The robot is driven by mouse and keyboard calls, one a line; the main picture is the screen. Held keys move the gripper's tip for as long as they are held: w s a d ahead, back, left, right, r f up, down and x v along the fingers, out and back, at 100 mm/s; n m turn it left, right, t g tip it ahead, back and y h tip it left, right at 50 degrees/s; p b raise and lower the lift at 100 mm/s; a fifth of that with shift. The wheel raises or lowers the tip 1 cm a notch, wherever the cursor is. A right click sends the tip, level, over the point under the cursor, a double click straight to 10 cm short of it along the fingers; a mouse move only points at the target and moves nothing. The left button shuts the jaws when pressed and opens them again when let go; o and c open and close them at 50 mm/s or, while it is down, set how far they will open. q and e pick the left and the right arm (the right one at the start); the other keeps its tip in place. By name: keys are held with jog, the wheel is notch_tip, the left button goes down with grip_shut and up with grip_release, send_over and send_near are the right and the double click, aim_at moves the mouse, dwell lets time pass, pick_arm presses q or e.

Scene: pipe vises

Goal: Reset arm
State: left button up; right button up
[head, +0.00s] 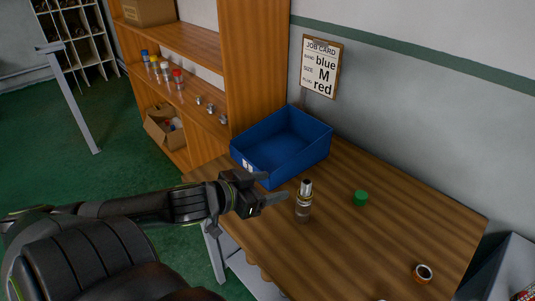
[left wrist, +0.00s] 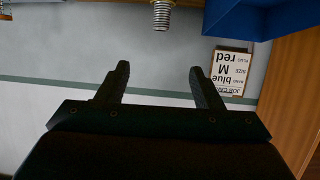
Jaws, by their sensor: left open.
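My left arm comes in from the left in the head view. Its gripper (head: 268,188) is open and empty above the table's left part. In the left wrist view the two fingers (left wrist: 159,70) stand apart with nothing between them. A clear, upright fitting with a threaded silver top (head: 304,206) stands on the table just right of the gripper, apart from it as far as I can tell. A threaded metal part (left wrist: 161,16) shows at the top of the left wrist view, beyond the fingertips. My right gripper is not in view.
A blue bin (head: 252,175) stands at the table's back left. A job card (head: 321,67) reads blue, M, red. A shelf (head: 255,70) holds bottles and small metal parts.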

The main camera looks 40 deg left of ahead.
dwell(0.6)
pick_arm(q)
jog(key=s+d+f+n+g+y, duration=0.1)
jog(key=s+d+f+g+y, duration=0.1)
jog(key=s+f+g, duration=0.55)
jog(key=s+d+f+n+g+y, duration=0.1)
jog(key=s+d+f+g+y, duration=0.15)
jog(key=s+f, duration=0.85)
notch_tip(320, 180, down, 24)
jog(key=a+g, duration=0.1)
jog(key=a, duration=0.1)
jog(key=s+d+f+g+h, duration=0.1)
jog(key=s+f, duration=1.3)
jog(key=f, duration=0.2)
jog(key=shift+s+d+f+g, duration=0.2)
jog(key=shift+d+f+g, duration=0.1)
jog(key=shift+d+f, duration=0.1)
